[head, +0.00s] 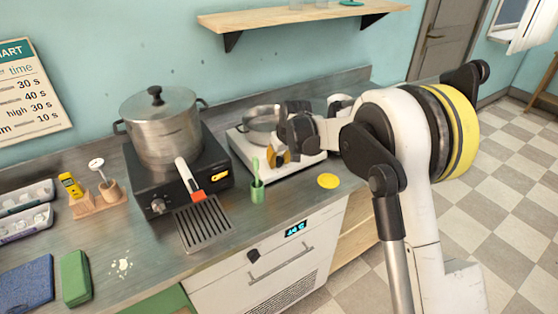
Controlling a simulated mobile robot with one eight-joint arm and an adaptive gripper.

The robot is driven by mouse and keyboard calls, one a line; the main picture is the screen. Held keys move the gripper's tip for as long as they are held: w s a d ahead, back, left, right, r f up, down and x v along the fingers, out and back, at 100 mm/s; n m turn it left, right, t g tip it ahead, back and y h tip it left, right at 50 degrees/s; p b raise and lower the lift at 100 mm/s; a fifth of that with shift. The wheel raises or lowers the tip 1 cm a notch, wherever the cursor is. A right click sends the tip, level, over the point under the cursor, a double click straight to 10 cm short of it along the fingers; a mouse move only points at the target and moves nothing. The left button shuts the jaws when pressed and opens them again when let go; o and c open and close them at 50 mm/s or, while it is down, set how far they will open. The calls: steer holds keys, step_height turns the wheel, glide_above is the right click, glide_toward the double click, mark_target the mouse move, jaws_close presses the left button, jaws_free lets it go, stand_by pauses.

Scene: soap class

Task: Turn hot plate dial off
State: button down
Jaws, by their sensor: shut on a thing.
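A white hot plate (249,165) with a metal pan (262,120) on it stands on the counter in the middle of the head view. My gripper (279,158) is at its front side, with the fingers pointing down and shut. The fingers appear to be on the dial at the front, but they hide the dial, so its setting cannot be read. A second, black burner (140,180) stands to the left with a large lidded pot (162,130). It has a silver knob (158,206) and a small lit orange display.
A shelf (300,17) is above.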

steer(key=n+p, duration=0.1)
steer(key=n, duration=0.5)
steer(key=shift+t, duration=0.3)
steer(key=n, duration=0.6)
steer(key=shift+p, duration=0.35)
steer(key=shift+f, duration=0.1)
steer(key=c, duration=1)
jaws_free()
steer(key=shift+c, duration=0.2)
steer(key=v, duration=1.2)
steer(key=shift+s, duration=0.2)
steer(key=shift+d, duration=0.15)
